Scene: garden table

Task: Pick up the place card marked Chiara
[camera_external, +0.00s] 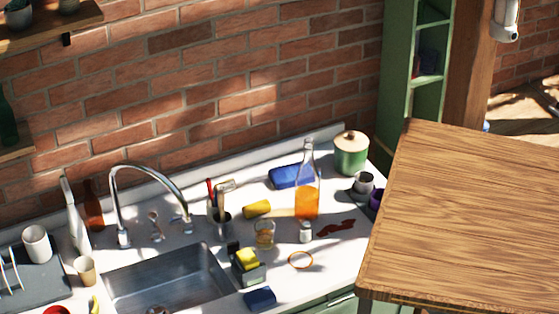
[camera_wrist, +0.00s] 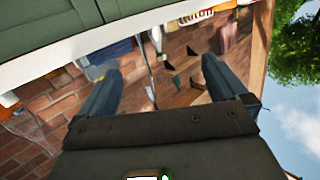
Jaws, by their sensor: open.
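I see no place card marked Chiara in either view. My gripper (camera_wrist: 162,74) shows in the wrist view with its two dark fingers spread wide apart. It is open, and nothing is between the fingers except the distant brick background. The gripper does not show in the external view. The wooden table (camera_external: 470,220) at the right of the external view has a bare top where it shows; its right part is cut off by the frame.
A white counter (camera_external: 345,262) holds a sink (camera_external: 170,280), a faucet (camera_external: 150,172), an orange bottle (camera_external: 307,200), a green lidded pot (camera_external: 351,155) and several small items. A brick wall (camera_external: 230,80) stands behind. Green shelves (camera_external: 398,75) stand beyond the table.

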